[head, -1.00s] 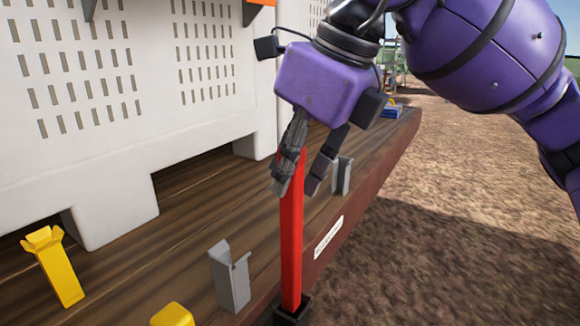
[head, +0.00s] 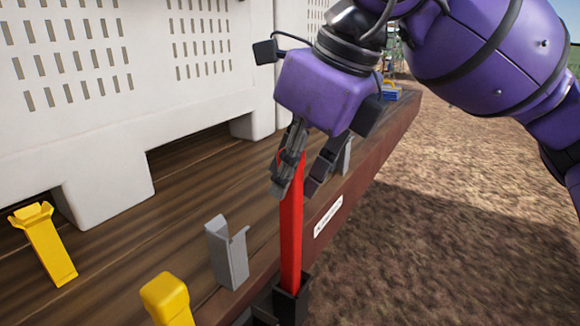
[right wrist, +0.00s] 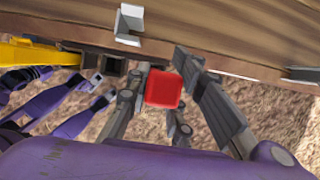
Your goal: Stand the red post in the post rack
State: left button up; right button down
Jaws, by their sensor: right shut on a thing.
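The red post (head: 291,235) stands nearly upright at the front edge of the wooden deck. My right gripper (head: 297,188) is shut on its upper part, and the post's top (right wrist: 163,89) shows between the fingers in the right wrist view. The post's lower end is inside the rim of a black square socket of the post rack (head: 303,302); how deep it sits is hidden. More of the black rack (right wrist: 92,62) shows left of the post in the right wrist view.
A grey bracket (head: 228,255) stands on the deck (head: 150,245) just left of the post, with a yellow post (head: 167,298) nearer. A yellow holder (head: 45,245) is at far left. A white crate (head: 110,190) stands behind. Open ground (head: 450,230) lies right.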

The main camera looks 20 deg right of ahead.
aim_at(291, 200)
jog(key=shift+f+b, duration=1)
jog(key=shift+f, duration=0.9)
pick_arm(q)
jog(key=shift+s+d+f, duration=0.1)
jog(key=shift+s+f, duration=0.15)
jog(key=shift+f, duration=0.25)
jog(key=shift+s+d+f, duration=0.1)
jog(key=shift+s+f, duration=0.15)
jog(key=shift+f, duration=0.25)
jog(key=shift+w, duration=0.25)
pick_arm(e)
jog(key=shift+f, duration=0.1)
jog(key=c, duration=1.5)
grip_release()
jog(key=shift+o, duration=0.2)
